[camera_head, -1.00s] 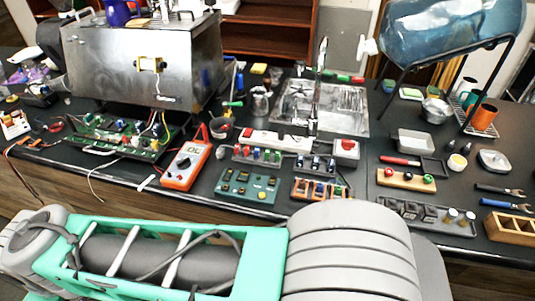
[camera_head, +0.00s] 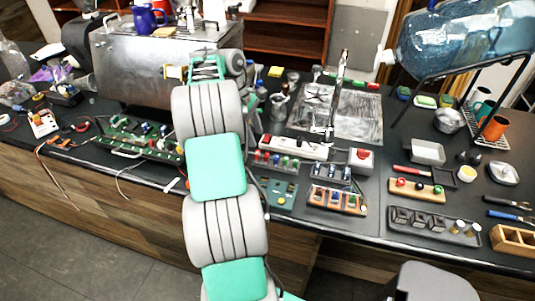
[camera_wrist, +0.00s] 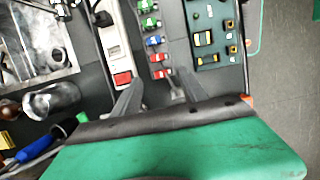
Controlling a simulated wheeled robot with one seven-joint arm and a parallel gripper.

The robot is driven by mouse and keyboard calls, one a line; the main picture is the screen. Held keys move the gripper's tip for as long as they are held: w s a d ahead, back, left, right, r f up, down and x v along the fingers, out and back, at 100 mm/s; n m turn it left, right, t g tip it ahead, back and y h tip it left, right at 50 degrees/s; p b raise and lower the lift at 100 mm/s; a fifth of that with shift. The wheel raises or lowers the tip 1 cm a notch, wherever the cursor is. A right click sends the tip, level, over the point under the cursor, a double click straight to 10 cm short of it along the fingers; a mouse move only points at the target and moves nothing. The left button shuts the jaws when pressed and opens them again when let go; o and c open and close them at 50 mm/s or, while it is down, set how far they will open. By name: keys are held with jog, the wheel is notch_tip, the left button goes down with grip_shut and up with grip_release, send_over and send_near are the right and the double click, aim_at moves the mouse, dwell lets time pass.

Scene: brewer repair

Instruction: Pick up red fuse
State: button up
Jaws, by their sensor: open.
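A dark rack (camera_wrist: 150,30) of coloured fuses runs up the middle of the wrist view, with green, blue and red ones in a row. Two red fuses, one (camera_wrist: 158,57) above the other (camera_wrist: 162,73), sit at its lower end. My gripper (camera_wrist: 157,80) is open and empty, its fingertips on either side of the lowest red fuse in the picture. I cannot tell how far above it they are. In the head view the rack (camera_head: 290,171) stands just right of my arm, and my gripper is hidden behind the arm.
A white power strip (camera_wrist: 114,45) with a red switch (camera_wrist: 122,78) lies close beside the rack. A green board (camera_wrist: 213,35) with yellow parts is on the other side. A metal sink (camera_head: 350,110) is behind.

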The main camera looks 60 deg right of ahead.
aim_at(267, 154)
jog(key=x, duration=0.2)
jog(key=s+b+x, duration=0.1)
jog(key=x, duration=0.2)
jog(key=b+x, duration=0.1)
jog(key=x, duration=0.1)
jog(key=shift+s+d+f, duration=0.1)
jog(key=shift+s+d, duration=0.1)
jog(key=shift+s, duration=0.2)
jog(key=shift+f, duration=0.4)
jog(key=shift+c, duration=0.3)
grip_shut()
